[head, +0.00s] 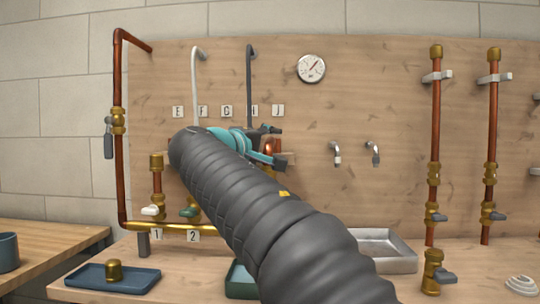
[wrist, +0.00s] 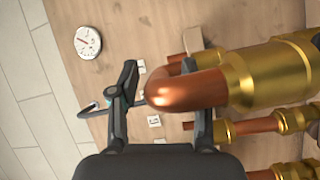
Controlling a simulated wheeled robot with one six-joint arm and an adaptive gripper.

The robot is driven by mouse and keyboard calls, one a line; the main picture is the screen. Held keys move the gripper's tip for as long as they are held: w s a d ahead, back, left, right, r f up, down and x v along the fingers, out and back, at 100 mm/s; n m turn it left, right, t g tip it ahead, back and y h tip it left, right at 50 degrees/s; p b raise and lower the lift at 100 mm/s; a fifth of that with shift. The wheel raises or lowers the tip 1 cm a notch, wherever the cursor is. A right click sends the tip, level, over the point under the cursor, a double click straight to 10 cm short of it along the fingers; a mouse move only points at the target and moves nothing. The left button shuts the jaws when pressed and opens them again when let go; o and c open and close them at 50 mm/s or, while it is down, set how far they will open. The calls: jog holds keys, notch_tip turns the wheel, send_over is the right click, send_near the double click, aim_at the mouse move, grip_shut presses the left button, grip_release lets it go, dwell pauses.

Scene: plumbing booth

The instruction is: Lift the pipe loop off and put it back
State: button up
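The pipe loop, a copper bend with a brass fitting (wrist: 185,88), looms large in the wrist view. It reaches partly between my fingers. In the head view only a bit of copper (head: 272,147) shows beside the fingertips; my arm hides the rest. My gripper (wrist: 165,78) has its fingers wide apart, with a gap between the left finger and the copper. The bend covers much of the right finger, so I cannot tell whether that one touches. In the head view my gripper (head: 270,144) is close in front of the wooden board.
The board (head: 400,90) carries a pressure gauge (head: 311,68), two taps (head: 373,153) and upright copper pipes with valves (head: 434,175). A blue tray (head: 85,279) with a brass part, a metal basin (head: 385,249) and a brass valve (head: 433,275) stand on the bench.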

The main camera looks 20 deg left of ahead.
grip_shut()
notch_tip(320, 180, up, 8)
jog(key=p, duration=0.3)
jog(key=shift+f+p, duration=0.1)
jog(key=shift+p, duration=0.25)
jog(key=shift+r, duration=1.1)
